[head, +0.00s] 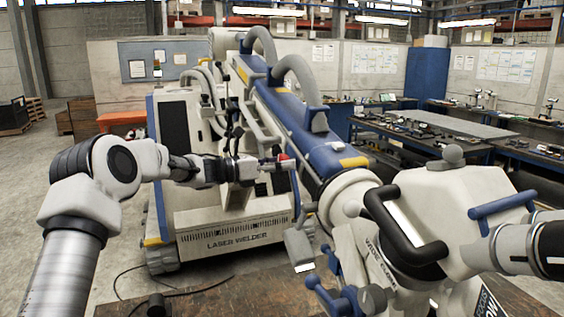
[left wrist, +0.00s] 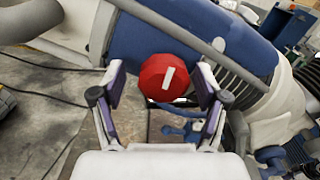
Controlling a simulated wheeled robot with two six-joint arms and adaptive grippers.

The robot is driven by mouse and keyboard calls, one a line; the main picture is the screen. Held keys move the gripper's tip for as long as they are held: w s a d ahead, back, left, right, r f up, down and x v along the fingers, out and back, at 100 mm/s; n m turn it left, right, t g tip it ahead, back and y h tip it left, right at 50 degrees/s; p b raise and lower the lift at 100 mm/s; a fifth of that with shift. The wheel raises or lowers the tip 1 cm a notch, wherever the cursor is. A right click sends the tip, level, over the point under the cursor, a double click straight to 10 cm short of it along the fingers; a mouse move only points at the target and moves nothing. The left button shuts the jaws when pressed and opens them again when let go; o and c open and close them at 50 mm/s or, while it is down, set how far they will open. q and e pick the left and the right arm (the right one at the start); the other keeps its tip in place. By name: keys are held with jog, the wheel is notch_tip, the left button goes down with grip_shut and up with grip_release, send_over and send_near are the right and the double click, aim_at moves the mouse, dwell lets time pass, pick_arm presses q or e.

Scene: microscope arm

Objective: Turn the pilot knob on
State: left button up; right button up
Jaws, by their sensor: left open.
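The pilot knob (left wrist: 165,78) is red and faceted, with a short white bar on its face. In the left wrist view the bar leans a little right of upright. The knob (head: 283,157) is small in the head view, in front of the big blue and white arm. My left gripper (head: 277,164) reaches it from the left. In the left wrist view my left gripper (left wrist: 160,82) is open, one finger on each side of the knob, with gaps between. I cannot tell how deep the fingers reach around it. My right gripper is not in view.
A white cabinet marked laser welder (head: 235,235) stands behind my left arm. The blue and white machine arm (head: 315,135) runs down to a white head with black and blue handles (head: 400,225). Workbenches (head: 440,125) stand at the back right. Cables lie on the floor.

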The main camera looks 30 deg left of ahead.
pick_arm(q)
jog(key=shift+s+d+r, duration=0.1)
jog(key=shift+s+r, duration=0.1)
jog(key=shift+s, duration=0.05)
jog(key=c, duration=0.5)
jog(key=shift+s, duration=0.1)
jog(key=c, duration=0.5)
jog(key=shift+f, duration=0.1)
jog(key=shift+c, duration=0.7)
